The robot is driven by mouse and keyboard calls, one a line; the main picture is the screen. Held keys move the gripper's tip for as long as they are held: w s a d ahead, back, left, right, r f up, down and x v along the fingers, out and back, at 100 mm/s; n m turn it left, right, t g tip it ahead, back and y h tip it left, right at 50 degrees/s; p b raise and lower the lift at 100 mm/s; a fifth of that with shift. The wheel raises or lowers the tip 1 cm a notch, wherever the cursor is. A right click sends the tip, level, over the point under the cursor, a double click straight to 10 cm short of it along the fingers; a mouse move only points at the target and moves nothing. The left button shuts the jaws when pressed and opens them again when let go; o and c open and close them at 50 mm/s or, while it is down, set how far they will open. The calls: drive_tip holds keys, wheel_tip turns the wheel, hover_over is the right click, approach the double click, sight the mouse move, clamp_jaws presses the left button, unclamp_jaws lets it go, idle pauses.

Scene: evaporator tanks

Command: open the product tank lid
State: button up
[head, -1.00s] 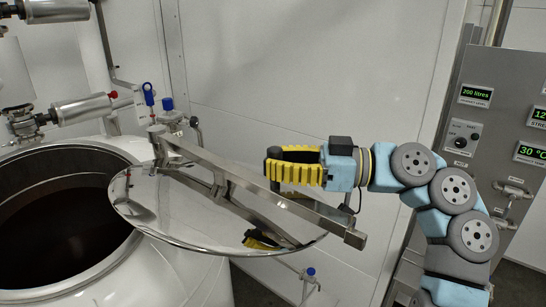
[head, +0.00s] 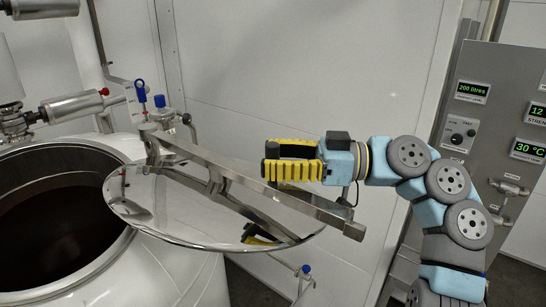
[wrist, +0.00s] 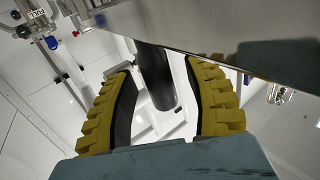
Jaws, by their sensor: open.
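The product tank (head: 170,262) is a white round vessel at the lower left of the head view, its dark mouth (head: 60,225) uncovered. Its lid (head: 160,207) is a shiny steel disc swung out to the right of the mouth, roughly level. A steel bar (head: 250,188) runs across above the lid from a hinge post (head: 152,140) at the rim. My gripper (head: 268,162), with yellow and black fingers, is beside the bar towards its right end. In the wrist view the fingers (wrist: 160,85) are apart, with nothing held between them.
A grey control panel (head: 500,130) with green displays stands at the right. Pipes and cylindrical valves (head: 75,107) are above the tank at the left. A white wall (head: 270,80) is behind my gripper.

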drive_tip(key=s+d, duration=0.1)
drive_tip(key=d, duration=1.1)
drive_tip(key=shift+s, duration=0.4)
